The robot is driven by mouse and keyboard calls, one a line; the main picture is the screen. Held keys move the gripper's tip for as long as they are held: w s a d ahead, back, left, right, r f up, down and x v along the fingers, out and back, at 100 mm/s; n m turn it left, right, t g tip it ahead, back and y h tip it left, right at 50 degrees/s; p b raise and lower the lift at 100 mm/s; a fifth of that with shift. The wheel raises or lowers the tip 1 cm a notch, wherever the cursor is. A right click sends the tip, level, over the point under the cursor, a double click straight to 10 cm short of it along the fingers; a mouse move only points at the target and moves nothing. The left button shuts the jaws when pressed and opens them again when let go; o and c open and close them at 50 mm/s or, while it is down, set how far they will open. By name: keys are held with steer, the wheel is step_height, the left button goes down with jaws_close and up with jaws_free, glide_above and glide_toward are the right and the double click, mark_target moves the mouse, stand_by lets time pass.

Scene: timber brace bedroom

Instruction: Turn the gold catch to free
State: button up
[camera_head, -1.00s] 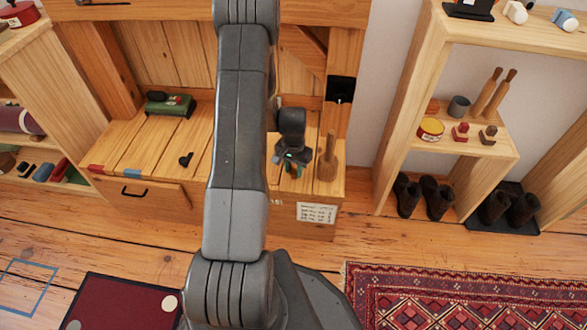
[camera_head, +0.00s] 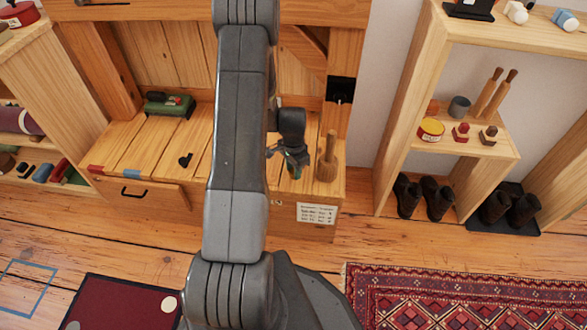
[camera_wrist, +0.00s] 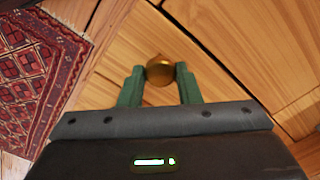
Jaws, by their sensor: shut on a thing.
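The gold catch (camera_wrist: 160,68) is a round, brassy knob on the pale timber, in the upper middle of the wrist view. My gripper (camera_wrist: 160,76) has its two green fingers closed on it, one at each side. In the head view my gripper (camera_head: 292,170) reaches down to the right part of the wooden bench (camera_head: 230,170), and the catch is hidden there behind it. I cannot tell how far the catch is turned.
A wooden mallet (camera_head: 328,158) stands on the bench close to the right of my gripper. A green object (camera_head: 169,104) and a small black piece (camera_head: 185,160) sit farther left. A white label (camera_head: 317,212) is on the bench front. A red patterned rug (camera_head: 465,295) lies on the floor.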

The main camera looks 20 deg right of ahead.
steer(key=o, duration=1)
steer(key=shift+c, duration=0.2)
steer(key=shift+r, duration=0.1)
step_height(320, 180, up, 14)
steer(key=p, duration=0.4)
steer(key=shift+f, duration=0.2)
steer(key=shift+f, duration=0.1)
step_height(320, 180, down, 14)
steer(key=b, duration=0.4)
